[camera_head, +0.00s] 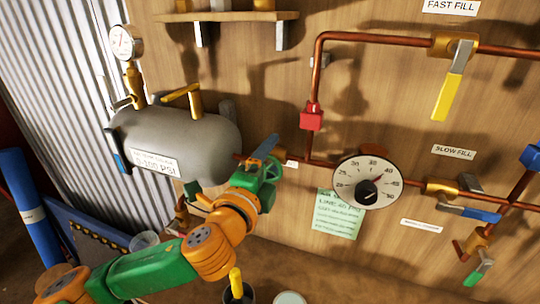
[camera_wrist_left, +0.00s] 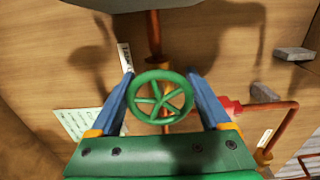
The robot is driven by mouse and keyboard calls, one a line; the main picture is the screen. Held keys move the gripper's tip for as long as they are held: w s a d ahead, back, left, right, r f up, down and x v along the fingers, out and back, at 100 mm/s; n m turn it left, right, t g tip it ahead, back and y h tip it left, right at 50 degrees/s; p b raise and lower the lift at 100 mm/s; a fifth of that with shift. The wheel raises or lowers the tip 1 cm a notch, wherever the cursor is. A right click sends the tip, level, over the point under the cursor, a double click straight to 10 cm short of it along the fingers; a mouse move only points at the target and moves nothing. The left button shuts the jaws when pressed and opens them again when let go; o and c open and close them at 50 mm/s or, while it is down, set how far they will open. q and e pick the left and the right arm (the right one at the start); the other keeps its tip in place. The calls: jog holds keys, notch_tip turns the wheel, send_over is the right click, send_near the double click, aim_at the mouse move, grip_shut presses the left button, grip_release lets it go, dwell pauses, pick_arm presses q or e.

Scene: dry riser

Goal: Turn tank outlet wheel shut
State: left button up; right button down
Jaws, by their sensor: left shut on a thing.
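The tank outlet wheel (camera_head: 269,171) is a small green spoked handwheel on the copper pipe to the right of the grey tank (camera_head: 205,135). My left gripper (camera_head: 264,155) reaches it from the lower left and is shut on it. In the left wrist view the wheel (camera_wrist_left: 160,97) sits between the two blue fingers (camera_wrist_left: 161,84), one on each side of its rim. How far the wheel is turned cannot be told. My right gripper is not in view.
A round dial gauge (camera_head: 368,181) stands on the copper line right of the wheel, with a red fitting (camera_head: 312,116) above. The fast fill valve has a yellow lever (camera_head: 447,97); a blue lever (camera_head: 470,213) is lower right. A green note (camera_head: 338,214) hangs below.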

pick_arm(q)
jog(key=shift+r+m+p, duration=0.15)
jog(key=shift+m+p, duration=0.15)
jog(key=shift+m, duration=0.3)
jog(key=o, duration=1.1)
jog(key=shift+o, duration=0.5)
jog(key=shift+w, duration=0.1)
jog(key=shift+s+f, duration=0.2)
jog(key=shift+s, duration=0.05)
jog(key=b+v, duration=0.2)
jog(key=v, duration=0.4)
jog(key=shift+s, duration=0.25)
jog(key=shift+a+r, duration=0.1)
